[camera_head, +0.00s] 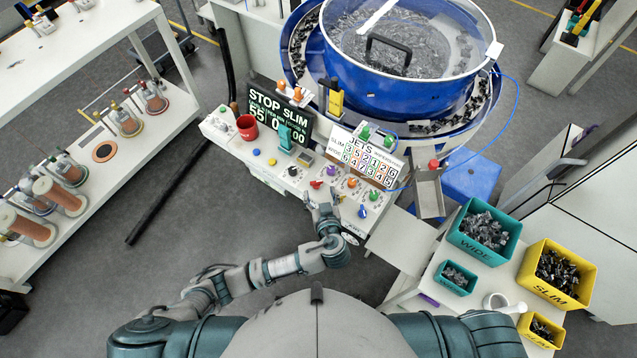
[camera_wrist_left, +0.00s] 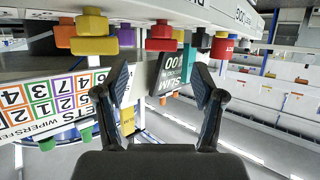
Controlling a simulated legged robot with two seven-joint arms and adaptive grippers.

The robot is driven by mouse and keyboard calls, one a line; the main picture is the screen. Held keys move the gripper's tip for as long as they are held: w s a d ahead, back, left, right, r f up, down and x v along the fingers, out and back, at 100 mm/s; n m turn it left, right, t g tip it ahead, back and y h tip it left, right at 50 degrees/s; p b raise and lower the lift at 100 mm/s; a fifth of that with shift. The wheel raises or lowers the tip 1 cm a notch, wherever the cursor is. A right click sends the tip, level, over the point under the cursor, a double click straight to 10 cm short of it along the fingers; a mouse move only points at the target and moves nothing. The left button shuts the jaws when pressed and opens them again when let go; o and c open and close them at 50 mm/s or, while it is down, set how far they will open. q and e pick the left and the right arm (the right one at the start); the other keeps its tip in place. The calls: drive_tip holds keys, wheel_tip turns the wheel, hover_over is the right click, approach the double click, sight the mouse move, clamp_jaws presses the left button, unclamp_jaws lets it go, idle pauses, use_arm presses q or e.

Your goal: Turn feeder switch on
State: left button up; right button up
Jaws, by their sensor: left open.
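The white control panel (camera_head: 300,182) stands in front of the blue bowl feeder and carries colored knobs and buttons. No readable label shows which is the feeder switch. My right gripper is out of view.
The blue bowl feeder (camera_head: 405,85) stands behind the panel. A teal WIDE bin (camera_head: 484,232) and yellow SLIM bin (camera_head: 555,273) are at right. Floor at left is mostly open.

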sight(317, 183)
use_arm(q)
drive_tip(key=x, duration=0.5)
drive_tip(key=shift+a, duration=0.2)
drive_tip(key=shift+w+d, duration=0.1)
drive_tip(key=shift+w, duration=0.05)
drive_tip(key=shift+d, duration=0.1)
drive_tip(key=shift+d, duration=0.1)
drive_tip(key=c, duration=0.4)
drive_tip(key=shift+a, duration=0.2)
drive_tip(key=c, duration=0.7)
